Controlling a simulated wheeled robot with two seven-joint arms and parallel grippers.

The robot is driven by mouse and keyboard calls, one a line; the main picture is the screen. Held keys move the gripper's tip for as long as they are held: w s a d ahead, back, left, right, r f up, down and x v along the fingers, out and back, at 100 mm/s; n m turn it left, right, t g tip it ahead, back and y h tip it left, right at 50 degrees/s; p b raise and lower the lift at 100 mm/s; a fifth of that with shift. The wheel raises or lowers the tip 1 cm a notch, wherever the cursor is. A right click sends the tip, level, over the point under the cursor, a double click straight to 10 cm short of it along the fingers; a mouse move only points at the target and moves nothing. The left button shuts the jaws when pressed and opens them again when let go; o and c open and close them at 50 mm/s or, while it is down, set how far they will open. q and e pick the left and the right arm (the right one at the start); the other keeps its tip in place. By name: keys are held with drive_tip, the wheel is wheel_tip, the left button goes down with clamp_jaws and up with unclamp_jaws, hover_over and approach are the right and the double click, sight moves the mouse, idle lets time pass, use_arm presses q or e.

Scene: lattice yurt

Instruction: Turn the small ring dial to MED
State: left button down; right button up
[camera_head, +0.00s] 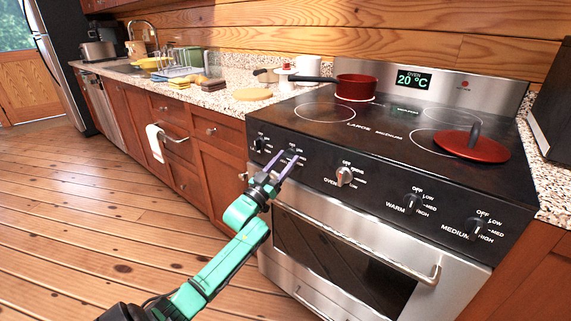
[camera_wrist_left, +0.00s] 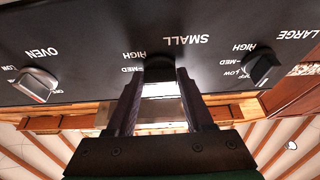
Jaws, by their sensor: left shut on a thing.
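The small ring dial (camera_wrist_left: 158,68) is a dark knob on the black front panel of the stove. It shows in the left wrist view under the upside-down word SMALL, with HIGH and MED printed beside it. My left gripper (camera_head: 284,160) reaches up to the panel, and in the left wrist view its two fingers (camera_wrist_left: 159,82) are shut on the dial from both sides. The fingers cover much of the dial, so I cannot tell which mark it points at. My right gripper is not in view.
The large dial (camera_head: 259,143) is left of the gripper; the oven dial (camera_head: 345,176), warm dial (camera_head: 411,202) and medium dial (camera_head: 478,229) are to its right. A red pot (camera_head: 355,88) and red lid (camera_head: 458,149) are on the cooktop. The oven handle (camera_head: 360,243) juts out below.

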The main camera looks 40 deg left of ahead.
use_arm(q)
drive_tip(key=shift+f, duration=0.25)
drive_tip(key=shift+c, duration=2)
unclamp_jaws()
drive_tip(key=shift+o, duration=0.4)
drive_tip(key=shift+r, duration=0.15)
drive_tip(key=v, duration=1.4)
drive_tip(key=shift+s+p, duration=0.3)
drive_tip(key=shift+p, duration=0.05)
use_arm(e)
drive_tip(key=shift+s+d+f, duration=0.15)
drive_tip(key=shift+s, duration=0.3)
use_arm(q)
drive_tip(key=shift+a, duration=0.1)
